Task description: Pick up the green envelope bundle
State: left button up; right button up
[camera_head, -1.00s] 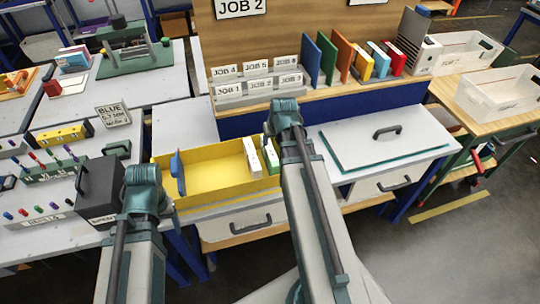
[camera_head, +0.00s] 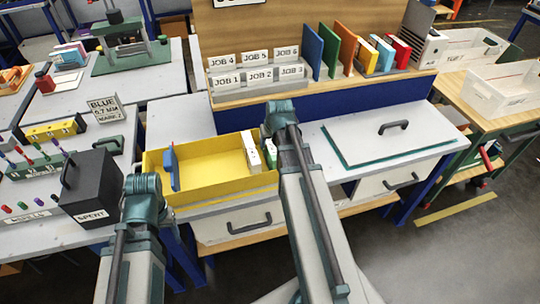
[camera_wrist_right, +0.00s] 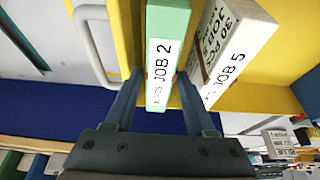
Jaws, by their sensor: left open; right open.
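The green envelope bundle (camera_wrist_right: 168,45), labelled JOB 2, stands in the yellow tray (camera_head: 205,157). In the right wrist view it lies between the two fingers of my right gripper (camera_wrist_right: 160,95), which is open. In the head view the bundle (camera_head: 271,152) is partly hidden beside my right arm. A white bundle (camera_wrist_right: 235,40), labelled JOB 5, stands just right of the green one. My left gripper (camera_head: 143,185) is low at the left, outside the tray; its fingers are hidden.
A blue upright piece (camera_head: 172,166) stands in the tray's left part. A black box (camera_head: 91,188) sits left of the tray. Job-labelled holders (camera_head: 257,74) and coloured binders (camera_head: 330,50) line the back shelf.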

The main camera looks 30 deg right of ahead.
jog(key=shift+b+x, duration=2.5)
jog(key=shift+x, duration=0.2)
jog(key=shift+s, duration=0.1)
jog(key=shift+r, duration=0.1)
grip_shut()
